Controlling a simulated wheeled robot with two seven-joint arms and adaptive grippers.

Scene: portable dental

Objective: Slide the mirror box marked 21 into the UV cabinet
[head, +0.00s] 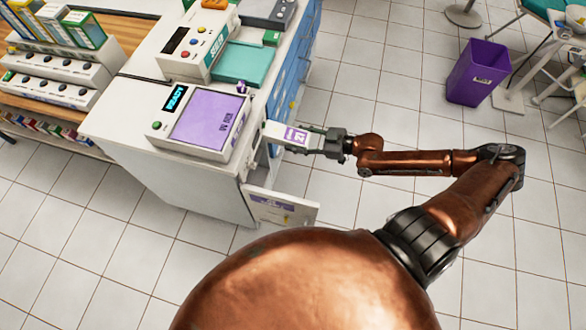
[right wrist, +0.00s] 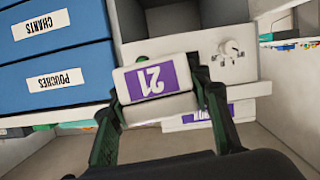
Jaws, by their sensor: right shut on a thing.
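The mirror box (head: 288,134) is white with a purple label. Its number 21 reads clearly on the mirror box in the right wrist view (right wrist: 152,82). My right gripper (head: 318,143) is shut on the mirror box and holds it level beside the right side of the white unit; its fingers (right wrist: 160,105) flank the box. The UV cabinet (head: 158,140) is white, with a purple top panel and a lit READY display. A dark open compartment (right wrist: 190,18) shows behind the box in the right wrist view. Whether the box's far end is inside anything is hidden. My left gripper is out of view.
A white door (head: 285,208) with a purple label stands open below the box. Blue drawers (right wrist: 55,45) line the unit beside the compartment. A purple bin (head: 478,72) stands on the open tiled floor.

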